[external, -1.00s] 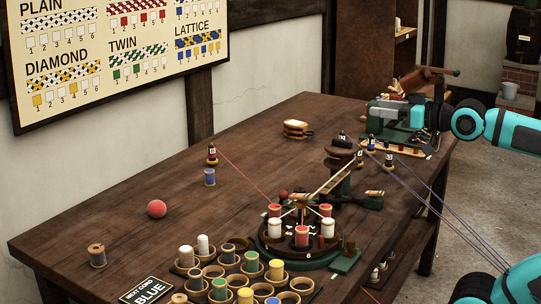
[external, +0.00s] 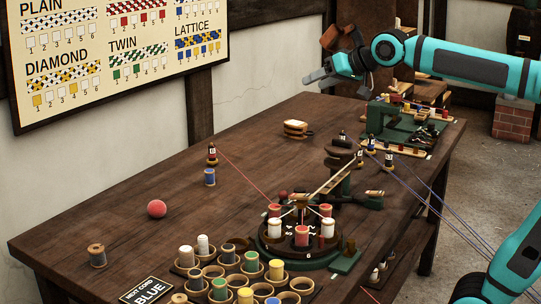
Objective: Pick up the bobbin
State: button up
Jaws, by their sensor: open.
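Several bobbins are in view, and I cannot tell which one the task means. A brown wooden spool (external: 97,256) stands at the front left. Red and white bobbins (external: 302,236) stand on the round braiding wheel (external: 330,255). White, blue, green and yellow bobbins (external: 276,270) stand in the ringed rack at the front. My gripper (external: 318,79) is open and empty, high over the far end of the table and pointing left, well away from these bobbins.
Cords stretch from the wheel to small posts, one red cord (external: 243,177) passing near the blue bobbin. A green machine (external: 390,120) stands at the far right. The table's left middle is mostly clear.

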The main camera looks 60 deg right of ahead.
jog(key=w+f+m+g, duration=0.3)
jog(key=w+m+g, duration=0.15)
jog(key=w, duration=1.25)
jog(key=m+g, duration=0.5)
jog(key=g, duration=0.3)
send_over(210, 171)
notch_tip(210, 171, down, 11)
jog(key=shift+t, duration=0.25)
jog(key=f, duration=1.1)
jog(key=shift+d+f, duration=0.2)
jog(key=shift+f, duration=0.15)
jog(key=shift+w+a+f, duration=0.1)
jog(key=shift+w+f, duration=0.05)
jog(key=shift+f, duration=2.45)
jog(key=c, duration=1)
